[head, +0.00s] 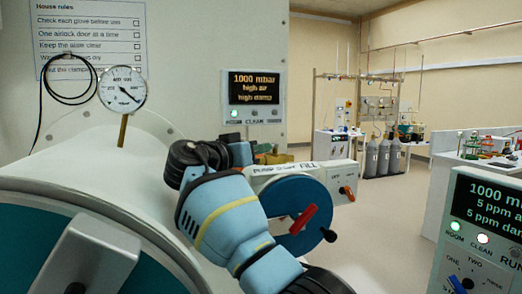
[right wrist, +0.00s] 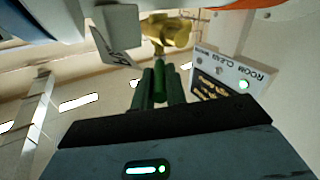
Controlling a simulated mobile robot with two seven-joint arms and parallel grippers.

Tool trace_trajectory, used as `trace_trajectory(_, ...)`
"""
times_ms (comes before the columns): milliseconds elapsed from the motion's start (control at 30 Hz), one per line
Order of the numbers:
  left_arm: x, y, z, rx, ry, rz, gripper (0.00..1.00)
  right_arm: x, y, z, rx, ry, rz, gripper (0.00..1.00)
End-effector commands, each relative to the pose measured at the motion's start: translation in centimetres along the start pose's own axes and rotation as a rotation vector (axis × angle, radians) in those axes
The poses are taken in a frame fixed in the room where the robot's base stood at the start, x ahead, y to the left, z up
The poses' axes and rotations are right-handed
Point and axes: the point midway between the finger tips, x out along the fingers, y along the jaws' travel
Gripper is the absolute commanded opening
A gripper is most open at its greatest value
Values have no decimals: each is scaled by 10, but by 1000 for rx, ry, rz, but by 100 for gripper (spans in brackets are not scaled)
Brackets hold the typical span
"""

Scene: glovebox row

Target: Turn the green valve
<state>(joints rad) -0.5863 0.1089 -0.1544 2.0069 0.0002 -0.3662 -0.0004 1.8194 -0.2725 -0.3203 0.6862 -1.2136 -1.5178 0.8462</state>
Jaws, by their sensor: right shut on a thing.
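My right gripper (right wrist: 161,72) is shut on the green valve handle (right wrist: 160,82) in the right wrist view. The green handle shows as a narrow strip between the two dark fingers, which hide its sides. A brass valve body (right wrist: 166,30) sits just beyond the fingertips. In the head view my right gripper (head: 260,150) is small and partly hidden behind my blue wrist. Brass (head: 279,158) shows just past it. The handle's exact angle cannot be told. My left gripper is not in view.
A display panel (head: 254,97) hangs above the valve. A pump unit with a red lever (head: 303,219) stands close right of my arm. A round gauge (head: 122,88) rises from the white chamber at the left. A second display (head: 485,215) stands at the right edge.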

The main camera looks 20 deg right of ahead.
Motion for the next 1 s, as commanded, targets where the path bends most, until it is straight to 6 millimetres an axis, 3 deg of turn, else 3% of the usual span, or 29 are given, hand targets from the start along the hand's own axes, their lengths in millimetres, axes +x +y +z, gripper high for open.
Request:
trace_trajectory(333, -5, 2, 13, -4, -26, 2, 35, 0, 0, 1, 0, -3, 0, 0)
trace_trajectory(367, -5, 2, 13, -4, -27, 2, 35, 0, 0, 1, 0, -3, 0, 15)
trace_trajectory(533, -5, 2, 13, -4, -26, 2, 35, 0, 0, 1, 0, -3, 0, 35)
trace_trajectory(1000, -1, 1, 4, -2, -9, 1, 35, 1, 0, 0, 0, -1, 0, 35)
